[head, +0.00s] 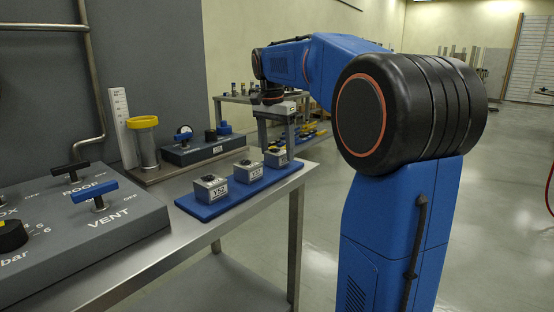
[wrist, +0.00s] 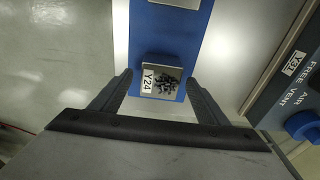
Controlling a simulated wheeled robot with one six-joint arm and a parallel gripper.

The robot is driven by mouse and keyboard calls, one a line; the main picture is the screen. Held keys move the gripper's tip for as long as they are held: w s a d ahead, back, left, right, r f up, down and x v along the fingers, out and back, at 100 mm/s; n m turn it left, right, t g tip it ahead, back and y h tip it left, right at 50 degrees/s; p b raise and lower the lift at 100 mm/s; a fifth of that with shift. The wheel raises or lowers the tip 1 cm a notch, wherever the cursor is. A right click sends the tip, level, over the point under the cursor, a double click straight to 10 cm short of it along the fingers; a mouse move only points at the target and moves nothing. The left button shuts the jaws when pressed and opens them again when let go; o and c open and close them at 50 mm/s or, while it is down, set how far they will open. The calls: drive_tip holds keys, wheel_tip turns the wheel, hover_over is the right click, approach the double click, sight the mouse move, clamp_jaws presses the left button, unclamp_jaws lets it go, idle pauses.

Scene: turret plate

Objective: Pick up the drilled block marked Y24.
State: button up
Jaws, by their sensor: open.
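The drilled block marked Y24 (wrist: 160,79) sits on a blue plate (wrist: 172,30), its label facing left in the wrist view and its top dark and uneven. My gripper (wrist: 159,84) is open and empty, with one finger to each side of the block in that view and gaps on both sides. In the head view, my gripper (head: 277,138) points down over the far-end block (head: 275,158), which appears to be Y24. Its marking is too small to read there. Whether the fingertips reach down beside the block is hard to tell.
Two similar blocks, a middle one (head: 248,172) and a near one (head: 211,189), share the plate. A control box marked Y31 (wrist: 293,63) with a blue knob stands beside it. A yellow-rimmed cylinder (head: 145,142) and a valve panel (head: 75,225) stand on the bench.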

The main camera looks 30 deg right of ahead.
drive_tip(key=shift+f, duration=0.75)
drive_tip(key=shift+c, duration=0.4)
drive_tip(key=c, duration=1.4)
drive_tip(key=shift+r, duration=0.1)
